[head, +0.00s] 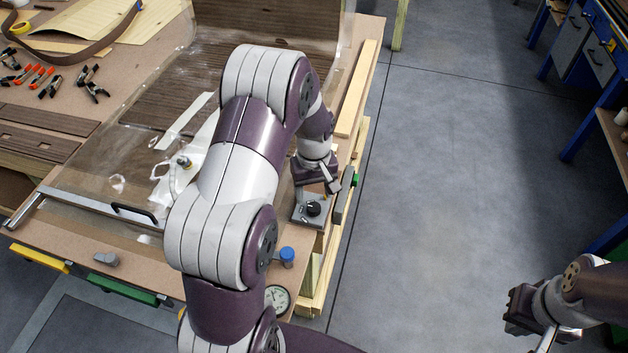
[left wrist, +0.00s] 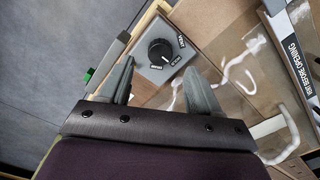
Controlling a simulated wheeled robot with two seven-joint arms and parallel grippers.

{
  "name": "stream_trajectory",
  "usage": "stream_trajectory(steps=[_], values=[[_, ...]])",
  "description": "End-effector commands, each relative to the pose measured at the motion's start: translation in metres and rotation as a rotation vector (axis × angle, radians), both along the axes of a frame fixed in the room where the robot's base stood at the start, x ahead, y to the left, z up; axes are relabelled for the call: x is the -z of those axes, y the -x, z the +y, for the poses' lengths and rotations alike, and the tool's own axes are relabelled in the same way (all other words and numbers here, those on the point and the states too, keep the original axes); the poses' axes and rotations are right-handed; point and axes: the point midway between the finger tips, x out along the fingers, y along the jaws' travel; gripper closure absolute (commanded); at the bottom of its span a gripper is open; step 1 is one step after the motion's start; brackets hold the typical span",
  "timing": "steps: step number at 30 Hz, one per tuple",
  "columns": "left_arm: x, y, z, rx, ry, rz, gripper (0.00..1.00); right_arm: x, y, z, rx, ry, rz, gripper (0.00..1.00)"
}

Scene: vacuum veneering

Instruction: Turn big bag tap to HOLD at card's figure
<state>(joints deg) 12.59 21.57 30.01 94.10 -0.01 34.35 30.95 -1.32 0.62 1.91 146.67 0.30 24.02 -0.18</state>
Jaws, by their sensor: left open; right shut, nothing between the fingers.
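The bag tap is a round black knob (left wrist: 160,51) on a grey plate (left wrist: 150,73) in the left wrist view. In the head view the tap (head: 313,209) sits on the bench's right edge. My left gripper (head: 330,187) is open just above it; in the wrist view its fingers stand either side of the knob's near side, apparently apart from it. A round gauge (head: 277,298) lies at the bench's front corner, its reading too small to tell. No card is identifiable. My right gripper (head: 527,310) is shut and empty over the floor.
A clear bag with dark veneer (head: 270,50) covers much of the bench. A bar in the wrist view reads "BEFORE OPENING" (left wrist: 291,62). Clamps (head: 40,80) lie at left. Floor right of the bench is clear.

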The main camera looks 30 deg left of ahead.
Motion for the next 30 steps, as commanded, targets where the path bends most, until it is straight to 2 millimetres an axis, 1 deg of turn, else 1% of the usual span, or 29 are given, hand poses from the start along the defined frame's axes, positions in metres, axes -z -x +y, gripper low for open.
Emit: stream_trajectory(steps=[1,3,6,9,11,15,26,29,30], values=[[-0.011,-0.001,0.0,0.0,-0.001,-0.007,0.37,0.006,0.0,0.0,0.0,0.0,0.0,1.0],[-0.03,-0.001,0.0,0.0,-0.001,-0.004,0.37,0.009,0.0,0.0,0.0,0.0,0.0,1.0],[-0.053,0.0,0.0,0.0,-0.001,-0.004,0.37,0.012,0.0,0.0,0.0,0.0,0.0,1.0],[-0.068,0.0,-0.001,0.0,0.0,0.0,0.37,0.014,0.0,0.0,0.0,0.0,0.0,1.0],[-0.073,0.001,-0.001,0.0,-0.001,0.001,0.37,0.014,0.0,0.0,0.0,0.0,0.0,1.0],[-0.077,0.001,-0.001,0.0,0.001,0.002,0.37,0.014,0.0,0.0,0.0,0.0,0.0,1.0],[-0.077,0.001,-0.001,0.001,0.0,0.001,0.37,0.013,0.0,0.0,0.0,0.0,0.0,1.0],[-0.075,-0.003,0.0,0.068,-0.005,-0.021,0.37,0.013,0.0,0.0,0.0,0.0,0.0,1.0],[-0.066,0.005,-0.002,0.138,-0.006,-0.021,0.37,0.013,0.0,0.0,0.0,0.0,0.0,1.0]])
